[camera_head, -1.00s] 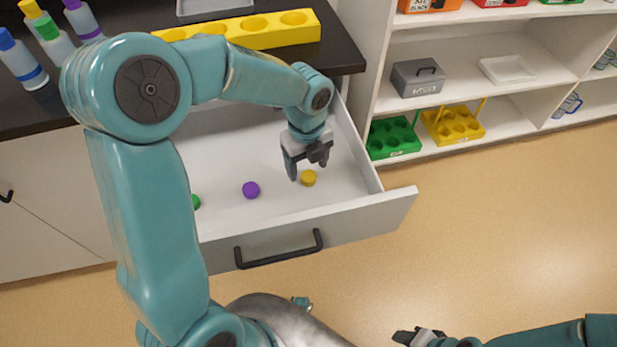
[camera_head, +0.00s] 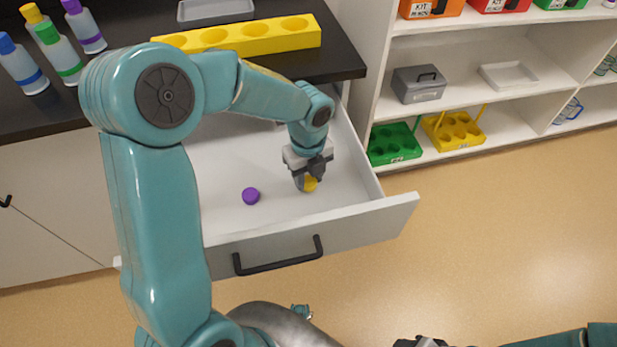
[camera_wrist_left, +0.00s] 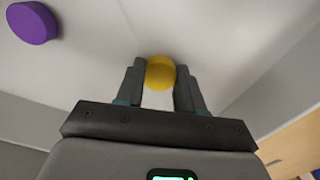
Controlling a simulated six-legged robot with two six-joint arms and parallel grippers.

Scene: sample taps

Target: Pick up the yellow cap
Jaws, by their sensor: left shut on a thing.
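The yellow cap (camera_head: 310,184) is in the open white drawer, toward its right side. My left gripper (camera_head: 307,182) is down in the drawer, shut on the yellow cap. In the left wrist view the cap (camera_wrist_left: 160,72) sits between the two fingertips of the gripper (camera_wrist_left: 160,80). I cannot tell whether the cap still touches the drawer floor. My right gripper (camera_head: 420,342) shows only partly at the bottom edge, away from the drawer; its jaws are unclear.
A purple cap (camera_head: 251,196) lies in the drawer (camera_head: 225,215) to the left; it also shows in the left wrist view (camera_wrist_left: 33,22). The drawer front with its dark handle (camera_head: 278,258) stands near. Bottles and a yellow rack (camera_head: 270,36) are on the counter. Shelves (camera_head: 470,65) stand right.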

